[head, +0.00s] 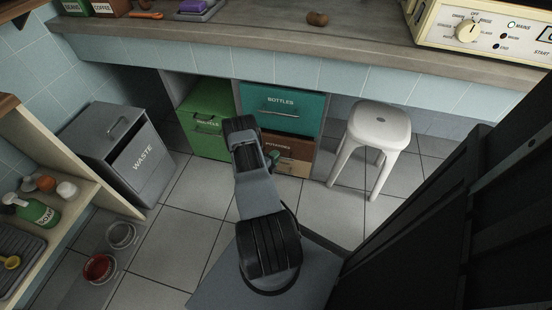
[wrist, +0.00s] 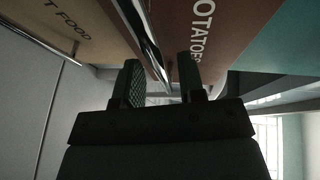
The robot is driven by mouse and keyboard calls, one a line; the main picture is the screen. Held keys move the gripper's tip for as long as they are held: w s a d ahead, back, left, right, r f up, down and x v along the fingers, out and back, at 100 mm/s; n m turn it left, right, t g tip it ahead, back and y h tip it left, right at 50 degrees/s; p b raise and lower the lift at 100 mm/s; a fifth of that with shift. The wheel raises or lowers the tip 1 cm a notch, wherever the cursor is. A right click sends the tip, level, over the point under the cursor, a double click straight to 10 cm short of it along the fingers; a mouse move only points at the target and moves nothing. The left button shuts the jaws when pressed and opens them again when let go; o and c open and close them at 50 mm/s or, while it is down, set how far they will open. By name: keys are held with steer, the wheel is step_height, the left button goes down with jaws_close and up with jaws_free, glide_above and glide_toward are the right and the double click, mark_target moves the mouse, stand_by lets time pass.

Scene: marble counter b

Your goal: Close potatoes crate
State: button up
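The brown potatoes crate (head: 289,146) sits under the teal bottles crate (head: 282,107) in the counter unit. My arm hides its left part in the head view. Its brown front (wrist: 200,25) fills the upper middle of the wrist view, with part of its lettering in sight. Its metal handle bar (wrist: 143,38) runs down toward the space between my fingers. My gripper (wrist: 157,82) is open, its two fingers apart at the crate front. I cannot tell whether they touch the bar. In the head view my gripper (head: 272,158) is small and partly hidden by my arm.
A beige pet food crate (wrist: 65,25) lies beside the potatoes crate in the wrist view. A green crate (head: 207,118) is left of the bottles crate. A grey waste bin (head: 117,150) stands left, a white stool (head: 379,125) right. Two bowls lie on the floor at left.

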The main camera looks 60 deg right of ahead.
steer(key=shift+d+f, duration=0.1)
steer(key=shift+d, duration=0.5)
jaws_close()
